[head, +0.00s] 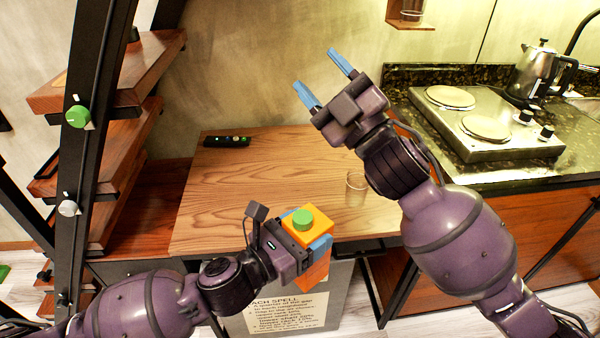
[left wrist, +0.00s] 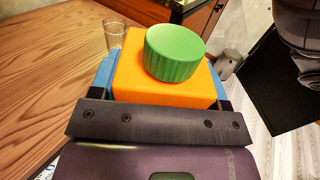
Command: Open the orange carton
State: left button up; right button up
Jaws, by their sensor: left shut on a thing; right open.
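The orange carton (head: 316,233) with a round green cap (head: 303,220) on its top is held upright by my left gripper (head: 309,240) at the table's front edge. In the left wrist view the carton (left wrist: 160,85) sits between the blue fingers of my left gripper (left wrist: 160,95), and the ribbed green cap (left wrist: 174,53) is on it. My right gripper (head: 324,80) is open and empty, raised up and to the right of the carton, with its blue fingers apart. The carton's lower part is partly hidden by my left gripper.
A clear glass (head: 356,188) stands on the wooden table (head: 260,180) near its right side. A dark remote-like object (head: 227,141) lies at the back left. A hob (head: 480,120) and kettle (head: 538,72) are on the right counter. Shelves (head: 110,80) stand at left. The table's middle is clear.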

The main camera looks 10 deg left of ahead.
jog(key=s+a+r+n+g+y, duration=0.4)
jog(key=s+a+r+n+g, duration=0.55)
jog(key=n+g, duration=0.7)
jog(key=s+a+f+n+g+h, duration=0.1)
jog(key=s+a+n+g+h, duration=0.3)
jog(key=s+n+g, duration=0.15)
jog(key=n+t+h, duration=0.1)
jog(key=t+h, duration=0.7)
jog(key=h, duration=1.1)
send_over(300, 216)
jog(key=f, duration=1.9)
jog(key=shift+a+f, duration=0.25)
jog(key=shift+a, duration=0.15)
jog(key=shift+d, duration=0.45)
jog(key=shift+m, duration=0.3)
jog(key=shift+f, duration=4)
